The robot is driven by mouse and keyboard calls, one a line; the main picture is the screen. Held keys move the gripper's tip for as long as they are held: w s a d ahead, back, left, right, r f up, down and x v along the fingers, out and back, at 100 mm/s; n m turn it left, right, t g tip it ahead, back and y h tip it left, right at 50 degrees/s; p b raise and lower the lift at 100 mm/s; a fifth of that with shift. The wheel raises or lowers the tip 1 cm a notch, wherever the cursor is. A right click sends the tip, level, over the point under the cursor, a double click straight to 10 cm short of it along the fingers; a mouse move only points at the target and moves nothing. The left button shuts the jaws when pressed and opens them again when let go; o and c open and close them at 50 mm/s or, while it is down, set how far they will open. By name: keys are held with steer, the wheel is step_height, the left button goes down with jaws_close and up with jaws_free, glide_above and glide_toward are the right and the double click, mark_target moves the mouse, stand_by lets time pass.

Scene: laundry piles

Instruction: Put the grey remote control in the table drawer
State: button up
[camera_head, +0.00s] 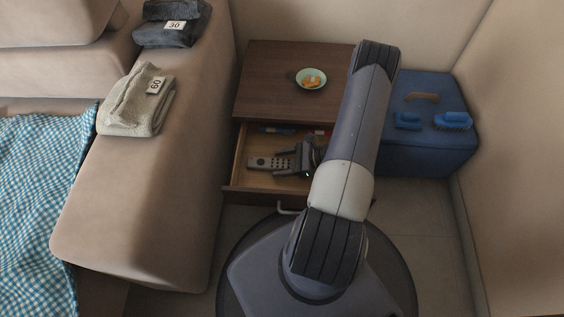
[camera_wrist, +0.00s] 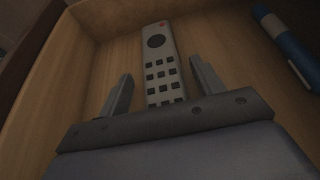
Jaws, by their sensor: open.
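The grey remote control (camera_head: 270,163) lies inside the open table drawer (camera_head: 236,180), near its left side. In the wrist view the remote (camera_wrist: 161,62) lies on the wooden drawer floor, its far end near the drawer wall, and its near end is hidden by my gripper. My gripper (camera_head: 284,162) is in the drawer; in the wrist view its two fingers (camera_wrist: 158,82) stand apart on either side of the remote, with visible gaps between each finger and the remote. The drawer is pulled out from the dark wooden table (camera_head: 265,75).
A blue pen-like item (camera_wrist: 286,45) lies in the drawer to the right. A green bowl (camera_head: 311,85) stands on the table. A blue box (camera_head: 430,155) with brushes stands to the right. The sofa arm (camera_head: 150,200) with folded cloths stands left.

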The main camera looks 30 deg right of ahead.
steer(key=p+v, duration=0.3)
steer(key=v, duration=0.9)
